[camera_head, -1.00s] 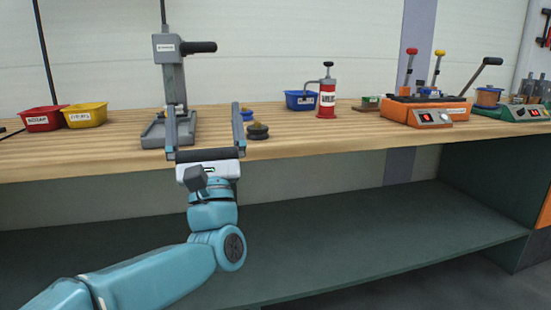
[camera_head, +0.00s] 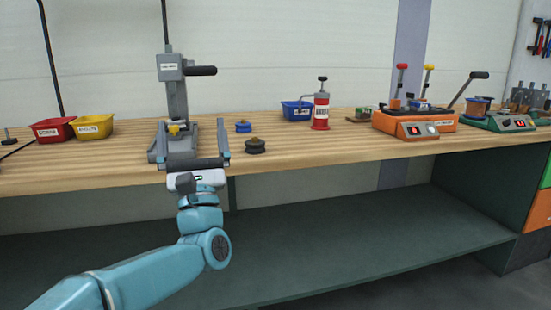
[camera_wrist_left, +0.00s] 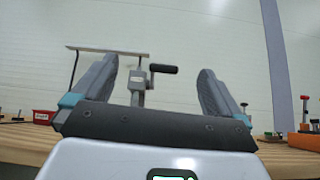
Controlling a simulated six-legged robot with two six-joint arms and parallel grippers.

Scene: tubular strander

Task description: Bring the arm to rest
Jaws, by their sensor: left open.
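My left gripper (camera_head: 193,143) is at the front edge of the wooden bench (camera_head: 350,145), fingers pointing toward the back. It is open with nothing between its fingers, which stand wide apart in the left wrist view (camera_wrist_left: 152,88). Behind it stands a grey press (camera_head: 175,95) with a black handle; it also shows between the fingers in the left wrist view (camera_wrist_left: 150,78). A small yellow piece (camera_head: 177,128) sits at the press base, partly behind the gripper. My right gripper is in neither view.
A black knobbed piece (camera_head: 255,146) and a blue one (camera_head: 243,126) stand right of the gripper. Red (camera_head: 53,130) and yellow (camera_head: 93,127) bins are at left. A blue bin (camera_head: 297,111), red pump bottle (camera_head: 321,110) and orange machine (camera_head: 415,122) stand farther right. A lower shelf (camera_head: 350,240) is bare.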

